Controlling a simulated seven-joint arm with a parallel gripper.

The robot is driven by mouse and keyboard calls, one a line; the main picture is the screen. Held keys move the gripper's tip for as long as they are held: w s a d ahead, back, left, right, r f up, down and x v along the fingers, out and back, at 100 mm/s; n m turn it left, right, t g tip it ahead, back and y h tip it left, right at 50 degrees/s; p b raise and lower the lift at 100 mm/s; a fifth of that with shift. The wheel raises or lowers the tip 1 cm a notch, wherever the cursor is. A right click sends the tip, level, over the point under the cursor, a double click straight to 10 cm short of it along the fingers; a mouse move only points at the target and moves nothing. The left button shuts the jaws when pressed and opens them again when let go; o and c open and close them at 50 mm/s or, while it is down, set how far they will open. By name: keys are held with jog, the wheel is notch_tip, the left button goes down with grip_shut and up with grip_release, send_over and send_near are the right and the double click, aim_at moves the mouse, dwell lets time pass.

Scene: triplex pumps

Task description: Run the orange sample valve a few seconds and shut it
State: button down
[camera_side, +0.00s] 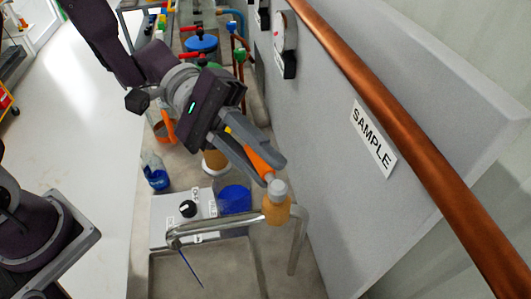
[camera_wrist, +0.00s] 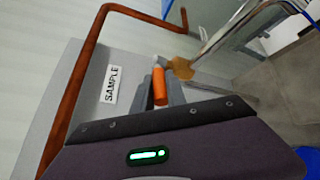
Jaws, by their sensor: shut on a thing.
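The orange valve handle (camera_side: 258,158) sits between the fingers of my gripper (camera_side: 262,160), which is shut on it. It also shows between the fingers in the wrist view (camera_wrist: 159,86). The handle joins a pale stem on the brass valve body (camera_side: 277,208), which also shows in the wrist view (camera_wrist: 181,68). A bent metal spout (camera_side: 225,226) runs from the valve to the left. A thin blue line (camera_side: 191,269), looking like a stream of liquid, comes down from the spout's end. The fingers hide part of the handle.
A grey panel with a SAMPLE label (camera_side: 373,138) and a copper pipe (camera_side: 405,130) stand at the right. A grey basin (camera_side: 215,275) lies under the spout. A box with a black knob (camera_side: 188,208), a blue-filled beaker (camera_side: 234,199) and a small blue-filled bottle (camera_side: 156,178) stand close by.

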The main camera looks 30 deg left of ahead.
jog(key=c, duration=1.3)
grip_release()
jog(key=shift+c, duration=0.2)
